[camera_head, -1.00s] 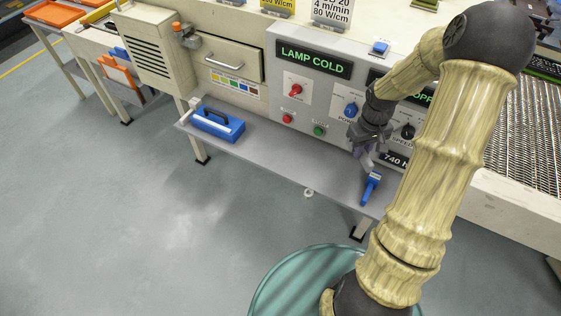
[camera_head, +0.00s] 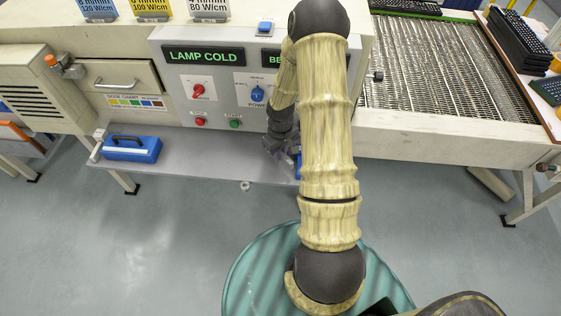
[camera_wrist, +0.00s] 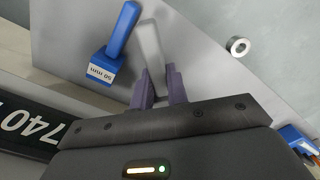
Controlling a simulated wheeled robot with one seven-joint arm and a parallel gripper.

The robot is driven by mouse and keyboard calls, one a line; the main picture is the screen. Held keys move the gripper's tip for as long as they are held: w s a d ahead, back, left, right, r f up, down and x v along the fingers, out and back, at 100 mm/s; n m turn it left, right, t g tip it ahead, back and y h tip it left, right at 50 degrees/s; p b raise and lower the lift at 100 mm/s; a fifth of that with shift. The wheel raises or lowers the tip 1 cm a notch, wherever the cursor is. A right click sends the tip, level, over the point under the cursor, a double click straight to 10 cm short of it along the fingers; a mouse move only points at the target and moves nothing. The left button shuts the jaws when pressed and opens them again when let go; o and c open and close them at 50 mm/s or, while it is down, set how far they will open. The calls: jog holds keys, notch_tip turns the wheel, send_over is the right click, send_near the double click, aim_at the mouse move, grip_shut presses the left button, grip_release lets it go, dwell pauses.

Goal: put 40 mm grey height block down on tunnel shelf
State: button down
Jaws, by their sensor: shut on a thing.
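The grey height block (camera_wrist: 150,45) is between the two purple fingers of my gripper (camera_wrist: 160,88) in the wrist view, its long handle pointing away from the palm. My gripper is shut on it. The block is over the grey tunnel shelf (camera_wrist: 205,45); I cannot tell whether it touches the shelf. A blue height block marked 50 mm (camera_wrist: 117,35) is beside it on the left, a small gap apart. In the head view my gripper (camera_head: 272,146) is over the right part of the shelf (camera_head: 200,168), and my arm hides the held block.
A blue case (camera_head: 131,149) sits on the shelf's left end. A metal ring (camera_wrist: 241,46) lies to the right in the wrist view. The control panel (camera_head: 222,88) rises behind the shelf. The shelf is clear between case and gripper. A green drum (camera_head: 245,265) is in front.

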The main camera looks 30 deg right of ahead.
aim_at(281, 168)
jog(key=shift+f, duration=1.05)
jog(key=shift+f, duration=1.95)
jog(key=shift+a, duration=0.1)
jog(key=shift+f, duration=0.15)
jog(key=c, duration=1.4)
grip_release()
